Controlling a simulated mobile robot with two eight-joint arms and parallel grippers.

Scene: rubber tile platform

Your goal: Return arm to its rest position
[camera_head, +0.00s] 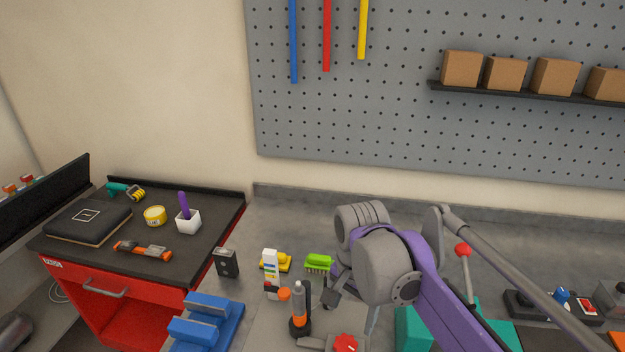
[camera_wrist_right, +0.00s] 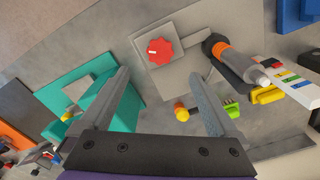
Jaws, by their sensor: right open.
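My right arm (camera_head: 445,300), purple and grey, reaches in from the lower right over the workbench in the head view. Its gripper is partly hidden behind the arm's own links there. In the right wrist view my right gripper (camera_wrist_right: 157,75) shows its two grey fingers wide apart with nothing held between them. A grey plate with a red knob (camera_wrist_right: 160,50) lies beyond the fingertips; the knob also shows at the bottom of the head view (camera_head: 346,342). My left gripper is not in view.
An upright orange-and-grey tool (camera_head: 301,312) and a green brush (camera_head: 318,262) are left of the arm. A teal block (camera_wrist_right: 95,95) is beside one finger. A red lever (camera_head: 463,250) rises right of the arm. The red cabinet (camera_head: 120,305) stands at left.

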